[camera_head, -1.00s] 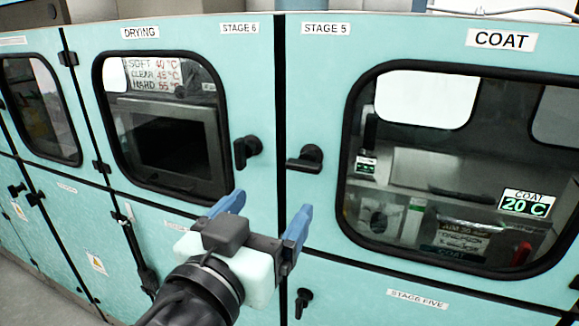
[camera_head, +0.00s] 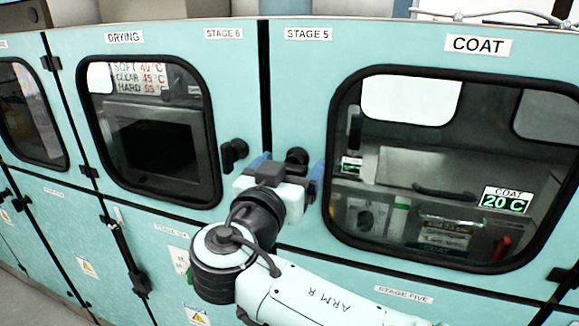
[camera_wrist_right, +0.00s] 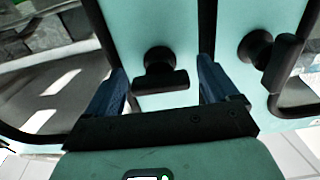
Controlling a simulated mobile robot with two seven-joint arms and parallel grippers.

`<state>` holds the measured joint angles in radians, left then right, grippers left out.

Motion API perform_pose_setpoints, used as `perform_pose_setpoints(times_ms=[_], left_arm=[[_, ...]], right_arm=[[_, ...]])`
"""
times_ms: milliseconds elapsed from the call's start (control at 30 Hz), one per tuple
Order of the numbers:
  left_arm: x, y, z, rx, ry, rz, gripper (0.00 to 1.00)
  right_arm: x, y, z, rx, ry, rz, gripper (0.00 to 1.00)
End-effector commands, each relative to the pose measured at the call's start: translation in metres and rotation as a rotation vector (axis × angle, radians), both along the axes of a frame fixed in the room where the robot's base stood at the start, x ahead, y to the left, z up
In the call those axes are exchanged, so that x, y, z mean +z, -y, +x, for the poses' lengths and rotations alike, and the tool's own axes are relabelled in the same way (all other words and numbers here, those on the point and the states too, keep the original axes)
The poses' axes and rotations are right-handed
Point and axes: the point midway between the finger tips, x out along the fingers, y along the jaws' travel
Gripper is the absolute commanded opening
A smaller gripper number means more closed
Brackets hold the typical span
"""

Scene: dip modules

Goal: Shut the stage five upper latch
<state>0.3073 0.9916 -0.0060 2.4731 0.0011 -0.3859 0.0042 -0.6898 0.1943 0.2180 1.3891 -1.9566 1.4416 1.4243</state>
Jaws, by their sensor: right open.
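The stage five upper latch (camera_head: 297,156) is a black knob with a handle on the pale green door beside the coat window. In the head view my right gripper (camera_head: 290,163) covers most of its handle. In the right wrist view the latch (camera_wrist_right: 162,76) shows between the two blue fingers of my right gripper (camera_wrist_right: 160,70), its handle lying crosswise. The fingers are apart, one on each side of the latch. I cannot tell whether they touch it. My left gripper is not in view.
The stage six latch (camera_head: 233,153) stands close to the left, and also shows at right in the wrist view (camera_wrist_right: 270,58). The coat window (camera_head: 335,150) is on the right, the drying window (camera_head: 215,150) on the left. A dark seam divides the doors.

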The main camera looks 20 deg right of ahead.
Motion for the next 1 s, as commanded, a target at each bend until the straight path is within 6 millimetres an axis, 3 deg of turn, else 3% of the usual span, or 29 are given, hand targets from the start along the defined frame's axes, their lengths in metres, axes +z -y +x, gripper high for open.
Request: perform_pose_setpoints(times_ms=[167, 367, 733, 1000], left_arm=[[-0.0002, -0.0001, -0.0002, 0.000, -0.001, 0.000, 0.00], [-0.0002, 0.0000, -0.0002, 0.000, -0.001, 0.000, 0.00], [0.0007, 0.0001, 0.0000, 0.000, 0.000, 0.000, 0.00], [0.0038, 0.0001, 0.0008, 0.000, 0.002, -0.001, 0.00]], right_arm=[[-0.0004, 0.0000, 0.0001, 0.000, 0.000, 0.000, 0.87], [-0.0004, -0.0001, 0.0000, 0.000, -0.001, -0.001, 0.31], [-0.0003, -0.0003, -0.0003, -0.001, -0.027, -0.038, 0.31], [-0.0003, -0.0004, -0.0002, -0.001, -0.123, -0.181, 0.31]])
